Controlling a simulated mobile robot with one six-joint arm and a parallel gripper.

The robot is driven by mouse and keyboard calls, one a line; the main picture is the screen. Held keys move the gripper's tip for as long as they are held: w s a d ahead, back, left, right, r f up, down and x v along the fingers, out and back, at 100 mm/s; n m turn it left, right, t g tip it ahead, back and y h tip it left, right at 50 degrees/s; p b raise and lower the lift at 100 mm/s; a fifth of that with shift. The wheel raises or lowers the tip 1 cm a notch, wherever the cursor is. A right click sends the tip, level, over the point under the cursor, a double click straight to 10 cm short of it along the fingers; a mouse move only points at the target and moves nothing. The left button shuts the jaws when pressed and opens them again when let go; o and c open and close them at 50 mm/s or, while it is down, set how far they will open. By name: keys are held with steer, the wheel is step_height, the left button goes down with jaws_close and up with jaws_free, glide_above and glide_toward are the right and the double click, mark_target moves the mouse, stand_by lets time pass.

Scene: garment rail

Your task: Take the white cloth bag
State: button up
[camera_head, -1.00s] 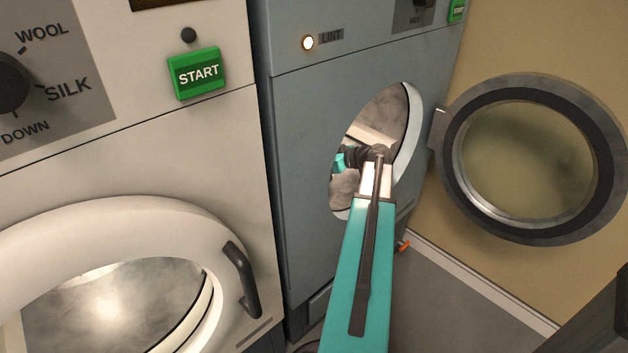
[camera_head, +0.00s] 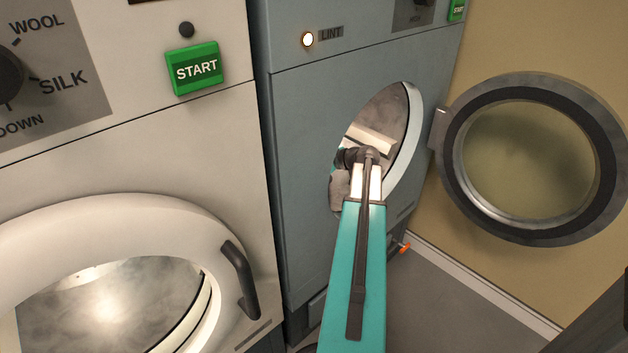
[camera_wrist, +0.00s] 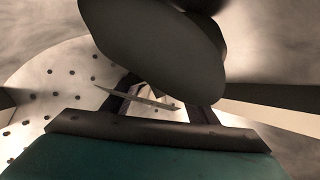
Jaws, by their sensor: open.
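My arm reaches through the open round door of the grey-blue dryer (camera_head: 320,150) into its drum. In the head view the fingers are hidden inside the drum. In the wrist view my gripper (camera_wrist: 160,98) is open, its dark fingers apart and partly covered by a large dark rounded shape. A thin pale, flat strip (camera_wrist: 135,97) shows across the space between the fingers; I cannot tell whether it is the white cloth bag. No clear outline of the bag shows in either view.
The perforated drum back (camera_wrist: 70,75) is at left in the wrist view. A pale bar (camera_head: 372,138) crosses the drum in the head view. The dryer door (camera_head: 465,160) hangs open at right. A white washer (camera_head: 130,160) with a shut door stands at left.

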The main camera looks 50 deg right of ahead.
steer(key=c, duration=1.1)
steer(key=shift+a+f, duration=0.15)
jaws_close()
steer(key=shift+s, duration=0.15)
steer(key=shift+s+r+p, duration=0.1)
steer(key=shift+r+p, duration=0.3)
steer(key=shift+r, duration=0.3)
step_height(320, 180, up, 10)
steer(key=p, duration=0.3)
steer(key=s+a+p, duration=0.2)
steer(key=s, duration=1.7)
steer(key=shift+s+r, duration=0.2)
steer(key=shift+r, duration=0.05)
